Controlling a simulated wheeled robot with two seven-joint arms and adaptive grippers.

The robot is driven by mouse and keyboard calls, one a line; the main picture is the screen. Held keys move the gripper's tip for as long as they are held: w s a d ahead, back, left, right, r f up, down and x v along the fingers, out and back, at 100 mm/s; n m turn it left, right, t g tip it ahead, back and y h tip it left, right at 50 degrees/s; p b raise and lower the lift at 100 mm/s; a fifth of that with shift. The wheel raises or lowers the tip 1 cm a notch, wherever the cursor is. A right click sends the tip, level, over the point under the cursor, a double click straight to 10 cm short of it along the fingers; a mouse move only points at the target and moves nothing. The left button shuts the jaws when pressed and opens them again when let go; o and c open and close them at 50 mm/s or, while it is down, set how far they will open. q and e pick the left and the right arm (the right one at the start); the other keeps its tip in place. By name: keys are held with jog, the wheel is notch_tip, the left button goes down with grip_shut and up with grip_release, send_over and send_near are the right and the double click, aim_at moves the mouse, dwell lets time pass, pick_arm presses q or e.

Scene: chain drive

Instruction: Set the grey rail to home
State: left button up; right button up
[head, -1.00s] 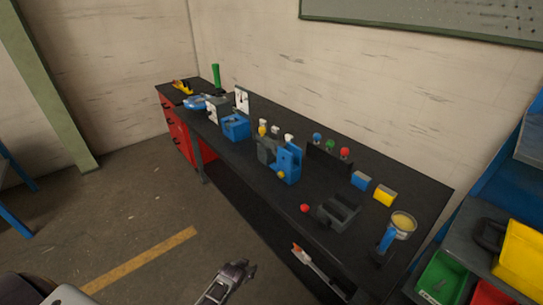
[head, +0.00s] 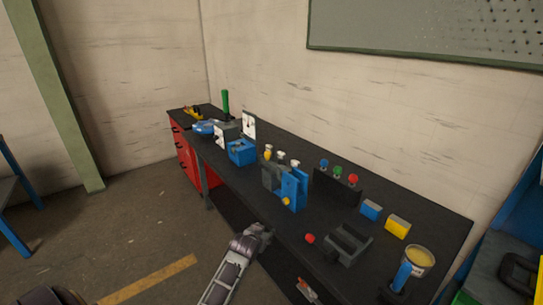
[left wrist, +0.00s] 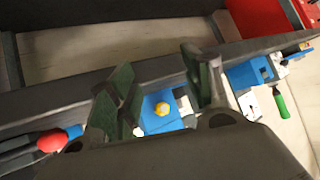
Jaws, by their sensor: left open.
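A dark grey slotted block (head: 347,243) with raised sides lies on the bench's front right, beside a red knob (head: 310,238). It may be the grey rail; I cannot tell its setting. The red knob also shows at the left of the left wrist view (left wrist: 52,142). My left gripper (head: 264,232) is open and empty at the bench's front edge, left of the knob. In the left wrist view its two fingers (left wrist: 158,78) stand apart, with a blue part and yellow knob (left wrist: 160,108) showing beyond them. My right gripper is not in view.
A red and white item (head: 307,290) shows below the front edge.

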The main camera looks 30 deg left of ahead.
pick_arm(q)
jog(key=w+a+r+n+t+y, duration=0.1)
jog(key=w+a+r+t+y, duration=0.1)
jog(key=w+a+r, duration=0.3)
jog(key=w+a+r+n+t+y, duration=0.1)
jog(key=w+a+r+t, duration=0.3)
jog(key=w+r, duration=0.8)
jog(key=shift+w+a+r+n+y, duration=0.15)
jog(key=shift+a+r+n+y, duration=0.2)
jog(key=shift+n, duration=0.25)
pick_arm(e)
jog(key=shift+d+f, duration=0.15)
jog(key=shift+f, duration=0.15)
pick_arm(q)
jog(key=shift+w, duration=0.1)
